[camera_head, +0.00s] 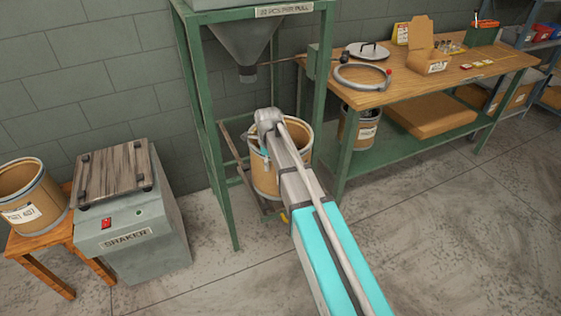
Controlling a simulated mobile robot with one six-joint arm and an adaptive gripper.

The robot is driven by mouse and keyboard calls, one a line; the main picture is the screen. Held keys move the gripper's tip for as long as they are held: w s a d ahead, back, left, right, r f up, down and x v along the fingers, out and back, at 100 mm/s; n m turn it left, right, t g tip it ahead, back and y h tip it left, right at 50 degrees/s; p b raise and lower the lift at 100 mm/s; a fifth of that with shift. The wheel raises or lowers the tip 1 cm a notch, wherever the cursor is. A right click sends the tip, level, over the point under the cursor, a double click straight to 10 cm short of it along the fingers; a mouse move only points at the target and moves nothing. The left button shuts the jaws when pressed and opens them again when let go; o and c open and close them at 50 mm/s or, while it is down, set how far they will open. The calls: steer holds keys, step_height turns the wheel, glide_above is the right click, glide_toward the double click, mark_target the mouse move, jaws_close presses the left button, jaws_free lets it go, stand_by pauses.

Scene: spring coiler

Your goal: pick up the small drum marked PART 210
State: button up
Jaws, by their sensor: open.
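One drum (33,197) stands on a wooden stool at the far left. A second drum (296,160) stands under the hopper in the green frame, partly hidden by my arm. A third drum (359,128) is on the lower shelf of the workbench. My gripper (264,158) is small and mostly hidden at the end of my arm, in front of the mouth of the drum under the hopper. It is open, and I see nothing held.
A grey shaker (139,238) with a slatted top stands beside the stool (55,244). Green frame posts (318,85) flank the hopper (244,48). The floor at the front right is clear.

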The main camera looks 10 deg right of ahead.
stand_by(0.5)
jaws_close()
